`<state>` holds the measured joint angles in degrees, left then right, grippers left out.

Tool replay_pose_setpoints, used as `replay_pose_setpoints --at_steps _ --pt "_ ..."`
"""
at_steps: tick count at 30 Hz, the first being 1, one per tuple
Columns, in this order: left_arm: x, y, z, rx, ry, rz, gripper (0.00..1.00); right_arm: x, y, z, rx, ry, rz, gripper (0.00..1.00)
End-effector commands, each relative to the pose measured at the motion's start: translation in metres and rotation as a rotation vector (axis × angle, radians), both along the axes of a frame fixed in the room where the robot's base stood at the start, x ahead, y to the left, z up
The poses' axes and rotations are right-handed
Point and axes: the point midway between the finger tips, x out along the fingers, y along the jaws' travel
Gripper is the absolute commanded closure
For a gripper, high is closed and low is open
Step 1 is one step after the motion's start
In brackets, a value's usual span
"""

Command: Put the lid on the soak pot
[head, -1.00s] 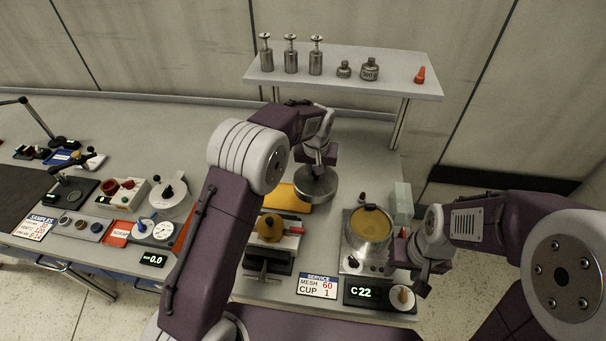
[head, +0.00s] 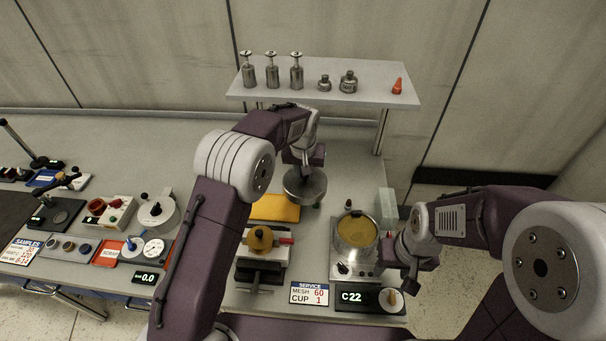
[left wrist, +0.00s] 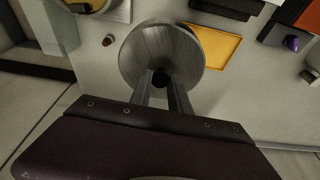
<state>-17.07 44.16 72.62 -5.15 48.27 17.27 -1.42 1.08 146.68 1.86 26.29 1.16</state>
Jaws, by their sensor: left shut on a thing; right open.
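The soak pot (head: 356,232) is an open metal pot with yellowish-brown contents, standing on a grey unit at the right of the bench. The round grey metal lid (head: 305,188) is held in the air by my left gripper (head: 303,165), to the left of and behind the pot. In the left wrist view the lid (left wrist: 161,58) shows with the fingers (left wrist: 163,85) shut on its dark knob. My right gripper (head: 410,268) is open, low beside the pot's right side near the display; its fingertips are hard to make out.
A yellow tray (head: 274,207) lies left of the lid. A clamp-like fixture (head: 262,250) stands left of the pot. A display reading C22 (head: 360,297) is in front. A pale green block (head: 388,208) stands behind right. A raised shelf (head: 320,105) holds metal weights and a red cone.

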Motion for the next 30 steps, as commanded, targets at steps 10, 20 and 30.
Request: replay_pose_setpoints --at_steps 10,20,30 --pt "-0.023 -0.083 -0.006 0.001 0.003 -0.249 1.00 0.000 0.000 0.045 0.000 0.000 0.000 0.53" --pt "-0.093 -0.164 -0.010 -0.001 0.000 -0.459 1.00 0.000 0.000 0.091 0.000 0.000 0.000 0.53" --pt "-0.099 -0.171 -0.019 -0.001 0.000 -0.478 1.00 0.000 0.000 0.085 0.000 0.000 0.000 0.53"
